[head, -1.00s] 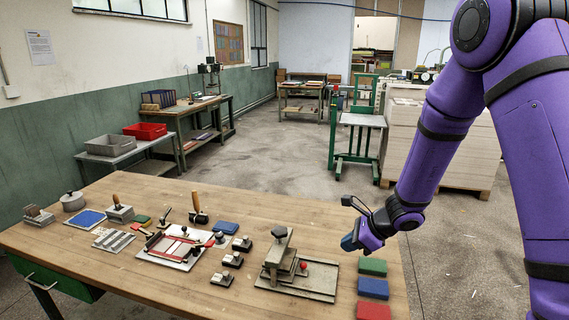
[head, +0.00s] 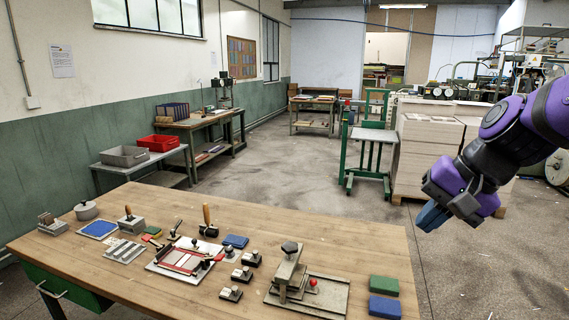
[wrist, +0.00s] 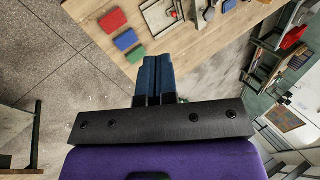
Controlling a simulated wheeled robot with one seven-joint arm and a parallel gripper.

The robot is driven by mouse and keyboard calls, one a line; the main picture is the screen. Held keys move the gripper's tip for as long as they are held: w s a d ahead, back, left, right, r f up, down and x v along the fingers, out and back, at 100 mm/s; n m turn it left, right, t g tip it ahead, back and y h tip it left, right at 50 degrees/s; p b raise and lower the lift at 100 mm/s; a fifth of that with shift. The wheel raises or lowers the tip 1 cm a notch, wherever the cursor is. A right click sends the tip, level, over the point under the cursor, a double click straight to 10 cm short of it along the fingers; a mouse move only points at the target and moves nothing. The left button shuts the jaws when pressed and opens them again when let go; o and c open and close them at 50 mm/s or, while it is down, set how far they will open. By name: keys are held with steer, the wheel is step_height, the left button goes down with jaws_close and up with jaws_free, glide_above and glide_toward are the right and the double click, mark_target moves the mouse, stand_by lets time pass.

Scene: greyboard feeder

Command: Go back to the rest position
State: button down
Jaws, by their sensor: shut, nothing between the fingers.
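My gripper (head: 432,216) is shut and empty, with its blue fingers together. In the head view it hangs in the air to the right of the wooden table (head: 130,268), above the floor and apart from everything. In the wrist view the shut gripper (wrist: 153,75) points toward the table edge. My purple arm comes in from the right side of the head view.
On the table's right end lie a green block (head: 384,285) and a blue block (head: 384,307); a red block (wrist: 112,20) shows in the wrist view. A press-like tool (head: 288,270) stands left of them. A green trolley (head: 370,150) and pallet stack (head: 425,150) stand behind.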

steer(key=s+d+r+n+t+h, duration=0.1)
steer(key=s+d+r+n+h, duration=0.1)
steer(key=s, duration=0.3)
steer(key=s+d+r+n+t+h, duration=0.1)
steer(key=s+d+r+n+h, duration=0.1)
steer(key=s+d, duration=0.3)
steer(key=shift+s+r+n+h, duration=0.4)
steer(key=shift+s+r+n, duration=0.1)
steer(key=shift+s+n, duration=0.25)
steer(key=shift+w+a, duration=0.15)
stand_by(1.0)
